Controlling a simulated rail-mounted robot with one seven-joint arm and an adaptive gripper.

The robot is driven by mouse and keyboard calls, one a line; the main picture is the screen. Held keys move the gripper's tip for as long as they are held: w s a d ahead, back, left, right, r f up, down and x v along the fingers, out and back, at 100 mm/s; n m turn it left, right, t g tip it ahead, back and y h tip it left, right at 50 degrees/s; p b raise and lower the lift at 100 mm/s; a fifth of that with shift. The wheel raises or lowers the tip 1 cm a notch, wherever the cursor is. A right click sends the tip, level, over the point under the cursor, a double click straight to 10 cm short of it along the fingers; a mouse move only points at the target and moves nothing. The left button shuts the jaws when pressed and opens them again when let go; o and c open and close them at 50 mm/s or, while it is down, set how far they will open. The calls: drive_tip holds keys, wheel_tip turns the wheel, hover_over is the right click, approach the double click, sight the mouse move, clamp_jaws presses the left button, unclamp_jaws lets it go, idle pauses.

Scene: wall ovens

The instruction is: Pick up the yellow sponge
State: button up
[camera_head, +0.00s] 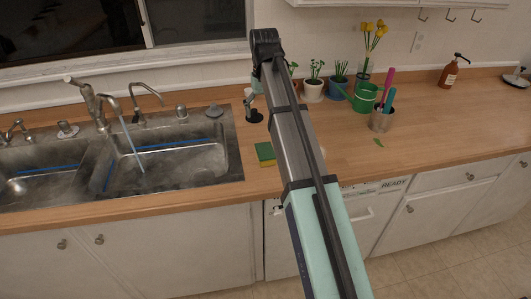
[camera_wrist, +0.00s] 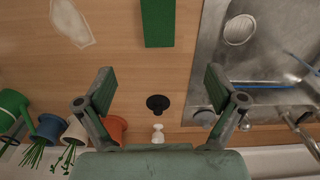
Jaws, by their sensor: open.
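The yellow sponge (camera_head: 265,153) lies on the wooden counter just right of the sink, with a green top layer and a yellow side showing. In the wrist view its green top (camera_wrist: 158,22) shows at the upper middle, cut off by the picture edge. My gripper (camera_wrist: 160,87) is open and empty above the counter, with its two fingers wide apart. The sponge lies beyond the fingertips in that view, apart from them. In the head view my arm hides part of the counter beside the sponge, and the gripper is mostly hidden.
A double metal sink (camera_head: 170,160) with several taps is on the left. A small black round object (camera_wrist: 158,102) stands between my fingers in the wrist view. Potted plants (camera_head: 313,88), a green watering can (camera_head: 364,98) and a utensil cup (camera_head: 381,121) stand along the back right.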

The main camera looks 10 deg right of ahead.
drive_tip(key=p, duration=0.3)
approach(265, 150)
wheel_tip(265, 150, down, 5)
drive_tip(key=shift+f, duration=0.1)
drive_tip(key=shift+f+p, duration=1.1)
drive_tip(key=shift+f, duration=1.55)
drive_tip(key=c, duration=1)
